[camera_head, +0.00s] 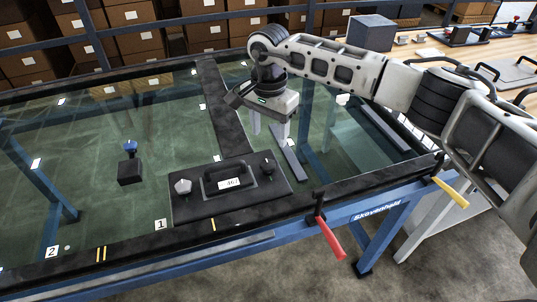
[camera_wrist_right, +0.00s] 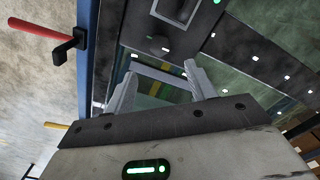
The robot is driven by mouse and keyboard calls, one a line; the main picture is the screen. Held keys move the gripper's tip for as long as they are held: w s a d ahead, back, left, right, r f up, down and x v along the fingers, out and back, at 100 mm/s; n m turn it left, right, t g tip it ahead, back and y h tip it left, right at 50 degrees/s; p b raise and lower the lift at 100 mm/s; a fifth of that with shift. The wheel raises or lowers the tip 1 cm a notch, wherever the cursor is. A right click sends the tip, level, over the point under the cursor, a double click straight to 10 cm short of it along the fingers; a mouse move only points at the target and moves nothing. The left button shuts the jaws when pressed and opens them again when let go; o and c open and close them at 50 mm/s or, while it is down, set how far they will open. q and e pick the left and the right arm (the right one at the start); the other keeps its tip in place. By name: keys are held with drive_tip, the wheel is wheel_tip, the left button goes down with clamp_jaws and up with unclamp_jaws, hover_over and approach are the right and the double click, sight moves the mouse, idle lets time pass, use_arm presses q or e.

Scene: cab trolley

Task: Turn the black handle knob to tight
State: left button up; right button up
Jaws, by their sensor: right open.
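A black plate (camera_head: 230,209) with a carry handle (camera_head: 225,174) and a number label lies on the glass table near its front edge. A black knob (camera_head: 267,166) stands at the plate's right end; a grey faceted knob (camera_head: 183,187) is at its left end. My right gripper (camera_head: 270,132) is above the glass, just behind and right of the black knob, apart from it. In the right wrist view the gripper (camera_wrist_right: 161,72) is open and empty, with the black knob (camera_wrist_right: 159,44) beyond its fingertips. My left gripper is not in view.
A small black block with a blue knob (camera_head: 130,148) is on the glass to the left. Red (camera_head: 331,238) and yellow (camera_head: 450,190) levers stick out from the front edge. A wooden bench (camera_head: 465,55) with a grey box (camera_head: 372,32) is behind right.

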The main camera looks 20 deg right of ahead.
sight(269, 163)
wheel_tip(269, 163, down, 9)
drive_tip(key=shift+f+p, duration=0.1)
drive_tip(key=shift+p, duration=0.45)
drive_tip(key=c, duration=1)
